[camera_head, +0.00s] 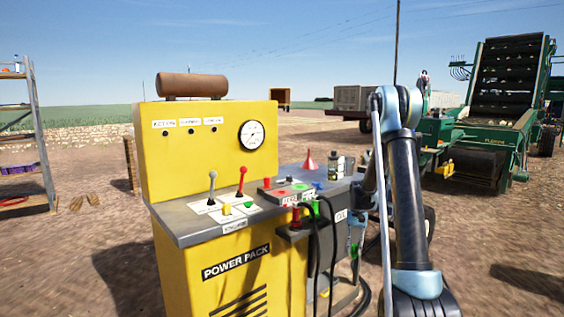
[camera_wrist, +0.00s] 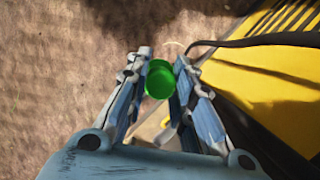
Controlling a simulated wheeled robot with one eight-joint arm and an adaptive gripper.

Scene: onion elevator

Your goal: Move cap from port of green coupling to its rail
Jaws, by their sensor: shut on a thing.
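In the wrist view, my gripper (camera_wrist: 164,60) is shut on a round green cap (camera_wrist: 159,79), held between the two fingers. Brown ground shows beyond it, and the cap touches nothing else that I can see. In the head view, the gripper is mostly hidden behind my arm, right of the power pack. Small red (camera_head: 295,216) and green (camera_head: 316,207) fittings, with black hoses, sit at the power pack's right front edge. A panel (camera_head: 268,197) with red and green spots lies just above them. I cannot tell the green coupling's port and rail apart at this size.
The yellow power pack (camera_head: 215,155) carries levers and a gauge. A grey cabinet (camera_head: 340,215) with a red funnel (camera_head: 309,161) and bottles stands beside it. Black hoses (camera_head: 318,250) hang in front. A shelf (camera_head: 38,130) is at left and a green elevator machine (camera_head: 500,125) behind right.

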